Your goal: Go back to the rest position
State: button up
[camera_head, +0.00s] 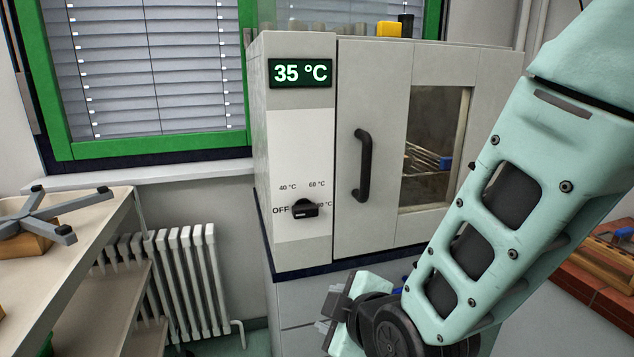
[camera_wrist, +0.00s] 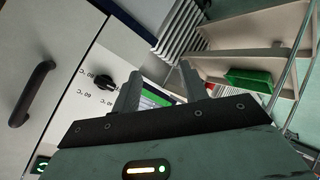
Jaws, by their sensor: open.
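My mint-green arm reaches down from the upper right in the head view. My gripper (camera_head: 335,312) hangs low in front of the cabinet under the oven, tilted. In the wrist view its two grey fingers (camera_wrist: 160,82) stand apart, with no object clearly held between them. A grey oven (camera_head: 300,150) stands behind the gripper, with its door (camera_head: 372,110) shut. Its display (camera_head: 301,73) reads 35 °C. The black knob (camera_head: 304,209) points towards OFF. Through the door window, a rack with something blue (camera_head: 445,162) shows.
A bench (camera_head: 100,215) with a grey cross-shaped stand (camera_head: 40,218) is at the left. A white radiator (camera_head: 180,275) is behind it. A tiled bench (camera_head: 590,295) with a wooden rack (camera_head: 600,256) is at the right. The wrist view shows a green tray (camera_wrist: 248,79) on a shelf.

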jog(key=s+d+r+m+g+h, duration=0.1)
jog(key=s+d+m+g+h, duration=0.1)
jog(key=s+d+g, duration=0.3)
jog(key=s+d+r+m+g+h, duration=0.1)
jog(key=s+d+m+g, duration=0.3)
jog(key=s, duration=0.9)
jog(key=shift+s+d+r+m+g+h, duration=0.15)
jog(key=shift+d+r+m+g+h, duration=0.4)
jog(key=shift+d, duration=0.7)
jog(key=shift+f, duration=0.2)
